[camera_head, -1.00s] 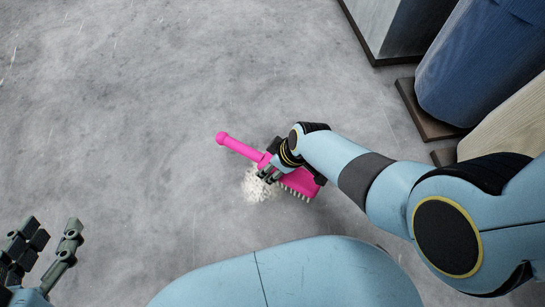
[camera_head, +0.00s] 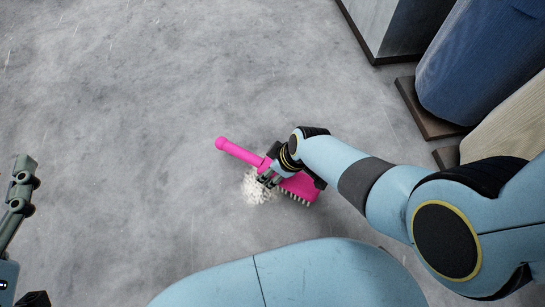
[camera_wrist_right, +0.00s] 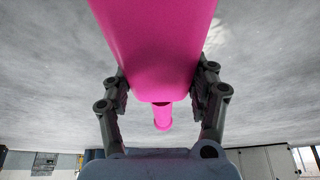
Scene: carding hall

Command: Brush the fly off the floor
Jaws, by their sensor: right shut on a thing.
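The fly, a small heap of white fluff (camera_head: 256,190), lies on the grey floor beside the brush. A pink brush (camera_head: 238,151) with pale bristles has its handle toward the upper left and its broad head at the lower right, against the fluff's right side. My right gripper (camera_head: 272,172) is shut on the brush. In the right wrist view, the pink brush (camera_wrist_right: 155,45) fills the space between the fingers, and a pale patch of fluff (camera_wrist_right: 216,40) shows beside it. My left gripper (camera_head: 20,190) is at the left edge, partly cut off, away from the brush.
A blue barrel (camera_head: 480,70) on a brown base, a grey box (camera_head: 395,22) and a beige cylinder (camera_head: 505,125) stand at the upper right. The concrete floor (camera_head: 120,110) at the left and middle is clear.

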